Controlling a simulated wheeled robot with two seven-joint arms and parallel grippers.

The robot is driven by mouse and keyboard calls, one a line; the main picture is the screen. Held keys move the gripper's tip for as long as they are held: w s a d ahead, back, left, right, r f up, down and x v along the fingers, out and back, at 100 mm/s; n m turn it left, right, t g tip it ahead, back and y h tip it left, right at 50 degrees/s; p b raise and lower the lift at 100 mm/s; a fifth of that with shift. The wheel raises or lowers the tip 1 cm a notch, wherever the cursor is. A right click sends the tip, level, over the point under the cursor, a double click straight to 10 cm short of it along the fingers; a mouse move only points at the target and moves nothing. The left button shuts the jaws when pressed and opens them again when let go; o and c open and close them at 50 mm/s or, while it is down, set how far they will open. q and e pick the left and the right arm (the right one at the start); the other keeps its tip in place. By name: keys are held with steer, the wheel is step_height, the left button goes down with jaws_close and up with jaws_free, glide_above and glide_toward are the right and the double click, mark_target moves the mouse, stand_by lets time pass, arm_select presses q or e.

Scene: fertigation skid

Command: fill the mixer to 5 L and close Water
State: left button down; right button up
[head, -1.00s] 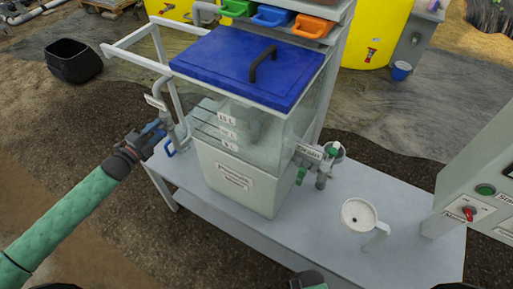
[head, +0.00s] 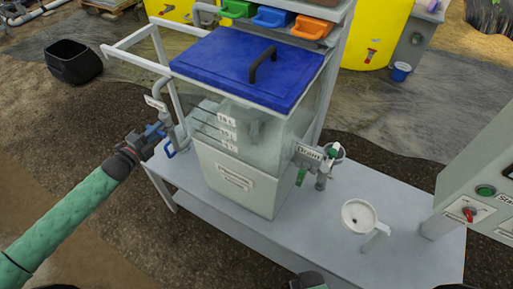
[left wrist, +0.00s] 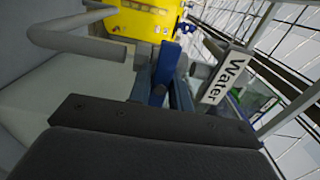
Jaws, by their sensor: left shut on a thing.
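The mixer (head: 245,125) is a clear-walled tank with a pale lower part and a blue lid, standing on a grey bench. Several level labels (head: 229,147) are on its front left; I cannot tell the liquid level against them. The Water valve pipe is at its left side, with the Water label (head: 155,103) above, also in the left wrist view (left wrist: 226,77). My left gripper (head: 151,134) is shut on the blue Water handle (left wrist: 168,62); its fingers partly hide the handle.
A Drain valve with a green handle (head: 301,176) is on the tank's right. A control box (head: 480,185) is at the right. Coloured bins (head: 272,16) are behind the lid.

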arm_select(q)
steer(key=shift+r+n+p, duration=0.15)
steer(key=shift+n+p, duration=0.45)
steer(key=shift+n, duration=0.3)
steer(key=n+p, duration=0.2)
steer(key=n, duration=0.3)
steer(key=n+p, duration=0.1)
steer(key=n, duration=0.6)
steer(key=shift+f+n, duration=0.2)
steer(key=shift+n, duration=0.1)
stand_by(3.3)
steer(key=m, duration=0.2)
steer(key=shift+m, duration=0.4)
steer(key=m, duration=0.4)
steer(key=shift+f, duration=0.15)
steer(key=shift+m+b, duration=0.45)
steer(key=shift+m, duration=0.85)
